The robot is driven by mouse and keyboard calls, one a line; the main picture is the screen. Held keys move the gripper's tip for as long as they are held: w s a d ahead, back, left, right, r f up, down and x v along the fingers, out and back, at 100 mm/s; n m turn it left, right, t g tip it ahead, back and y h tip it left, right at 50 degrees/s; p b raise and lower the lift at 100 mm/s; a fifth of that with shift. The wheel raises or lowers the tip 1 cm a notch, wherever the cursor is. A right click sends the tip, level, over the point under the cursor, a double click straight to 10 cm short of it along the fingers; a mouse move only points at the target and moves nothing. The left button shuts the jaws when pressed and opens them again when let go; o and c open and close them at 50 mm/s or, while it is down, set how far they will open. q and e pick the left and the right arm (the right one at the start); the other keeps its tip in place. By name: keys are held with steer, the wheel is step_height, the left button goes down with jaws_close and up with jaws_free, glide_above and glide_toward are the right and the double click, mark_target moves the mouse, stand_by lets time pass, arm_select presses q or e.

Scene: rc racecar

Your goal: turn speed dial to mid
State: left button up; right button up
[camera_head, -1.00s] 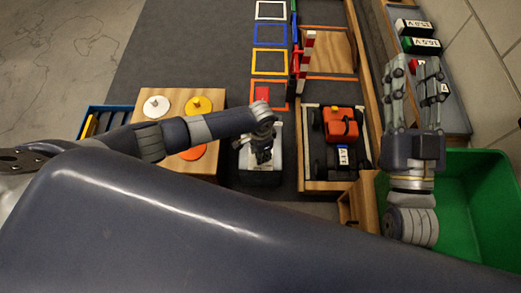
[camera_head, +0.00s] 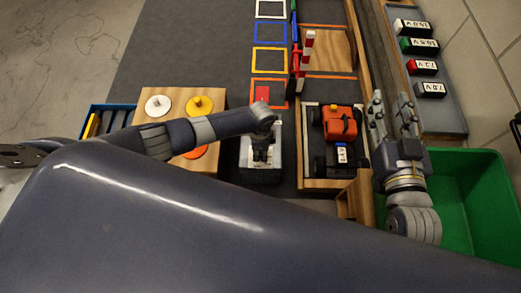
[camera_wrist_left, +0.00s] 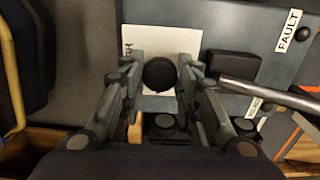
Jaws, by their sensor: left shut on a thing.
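The speed dial (camera_wrist_left: 159,74) is a round black knob on a white plate, between my left fingers in the left wrist view. It sits on a grey control box (camera_head: 246,168), which is partly hidden by my left arm in the head view. My left gripper (camera_head: 261,157) points down over this box. It also shows in the left wrist view (camera_wrist_left: 160,85), shut on the dial with a finger on each side. The dial's setting cannot be read. My right gripper (camera_head: 392,104) is open and empty, to the right of the car bay.
An orange and black car (camera_head: 340,124) sits in a wooden bay right of the box. A wooden board (camera_head: 150,111) with coloured discs is to the left. A green bin (camera_head: 484,205) and a shelf of labelled battery packs (camera_head: 428,89) are at the right. A metal lever (camera_wrist_left: 265,92) is near my left fingers.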

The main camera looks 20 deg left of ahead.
arm_select(q)
steer(key=o, duration=1.1)
steer(key=shift+r, duration=6)
